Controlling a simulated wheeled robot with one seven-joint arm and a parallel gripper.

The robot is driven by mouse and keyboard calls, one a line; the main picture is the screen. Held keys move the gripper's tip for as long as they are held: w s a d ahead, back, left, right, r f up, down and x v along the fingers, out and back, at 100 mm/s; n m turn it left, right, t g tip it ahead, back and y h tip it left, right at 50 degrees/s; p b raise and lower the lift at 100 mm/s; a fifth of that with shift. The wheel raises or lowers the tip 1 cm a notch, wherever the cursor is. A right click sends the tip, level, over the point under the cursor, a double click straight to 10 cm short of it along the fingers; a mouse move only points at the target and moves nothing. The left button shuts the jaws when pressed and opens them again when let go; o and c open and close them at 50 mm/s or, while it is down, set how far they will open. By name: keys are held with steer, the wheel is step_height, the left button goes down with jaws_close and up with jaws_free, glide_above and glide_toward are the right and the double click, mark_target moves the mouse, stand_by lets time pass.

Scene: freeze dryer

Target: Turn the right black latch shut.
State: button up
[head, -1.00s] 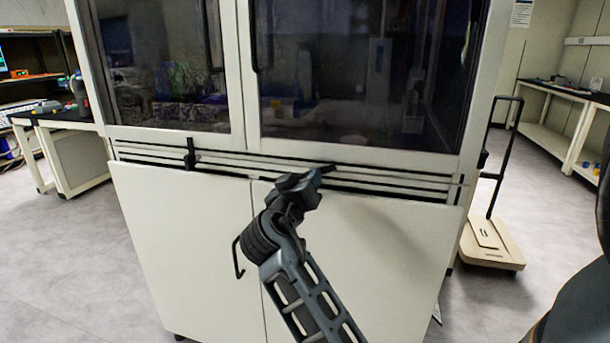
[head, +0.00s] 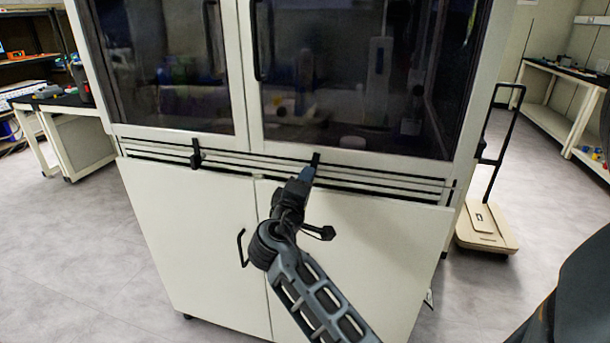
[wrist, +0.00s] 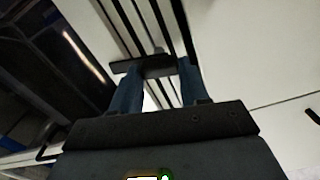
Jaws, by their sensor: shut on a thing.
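The right black latch (head: 316,158) is on the slatted strip below the cabinet's right glass door. Its visible end stands upright in the head view. My gripper (head: 307,173) is at the latch and covers its lower part. In the wrist view the latch (wrist: 155,67) is a dark bar lying across the strip's dark lines. The two blue fingers of my gripper (wrist: 159,78) stand on either side of its middle part, shut on it. Part of the latch is hidden by the fingers.
The left black latch (head: 196,155) stands upright on the same strip. White lower doors (head: 195,230) with a black handle (head: 241,247) are below. A platform cart (head: 487,228) stands right of the cabinet. Open floor (head: 75,250) lies to the left.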

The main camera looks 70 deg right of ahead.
steer(key=shift+n+p, duration=0.8)
steer(key=shift+n, duration=0.4)
steer(key=o, duration=1.1)
steer(key=shift+c, duration=0.2)
steer(key=shift+f, duration=0.1)
steer(key=a+b, duration=0.1)
steer(key=a, duration=0.6)
steer(key=shift+s+a, duration=0.3)
steer(key=shift+a, duration=0.1)
